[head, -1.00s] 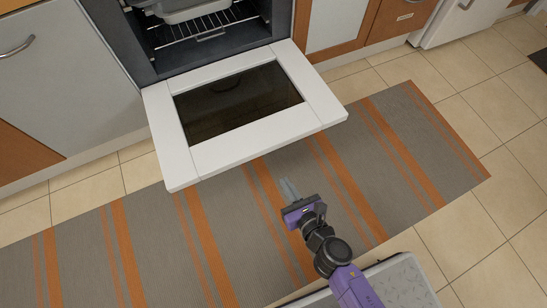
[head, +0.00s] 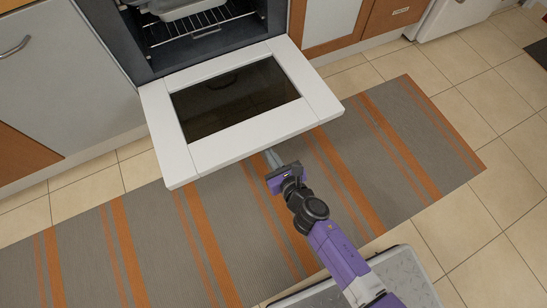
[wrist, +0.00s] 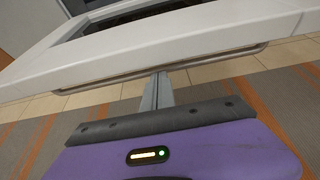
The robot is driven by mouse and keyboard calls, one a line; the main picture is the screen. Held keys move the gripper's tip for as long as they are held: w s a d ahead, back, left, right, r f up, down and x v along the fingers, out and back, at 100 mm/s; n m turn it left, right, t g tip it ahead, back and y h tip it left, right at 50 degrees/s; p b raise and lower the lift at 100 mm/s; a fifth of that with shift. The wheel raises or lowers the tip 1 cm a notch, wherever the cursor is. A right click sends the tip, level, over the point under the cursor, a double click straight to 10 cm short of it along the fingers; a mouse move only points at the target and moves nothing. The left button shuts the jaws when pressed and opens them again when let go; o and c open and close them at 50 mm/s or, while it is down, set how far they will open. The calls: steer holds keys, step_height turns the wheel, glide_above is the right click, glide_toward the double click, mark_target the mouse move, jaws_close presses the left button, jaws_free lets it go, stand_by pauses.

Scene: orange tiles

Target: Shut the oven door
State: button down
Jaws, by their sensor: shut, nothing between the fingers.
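The white oven door (head: 240,145) is folded down, lying about level in front of the open oven (head: 195,38), with a dark glass window in its middle. In the wrist view, the door's white front edge (wrist: 190,45) spans the picture, with a thin metal handle bar (wrist: 215,60) along its underside. My gripper (head: 273,158) is at the door's front edge, right of its middle. Its fingers (wrist: 157,88) are together and empty, pointing at the edge and handle. I cannot tell whether they touch the door.
A tray (head: 185,8) sits on a wire rack (head: 200,24) inside the oven. A grey and orange striped rug (head: 130,240) covers the floor in front, with free room on both sides.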

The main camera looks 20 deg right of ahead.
steer(key=shift+r, duration=0.55)
steer(key=shift+p, duration=0.3)
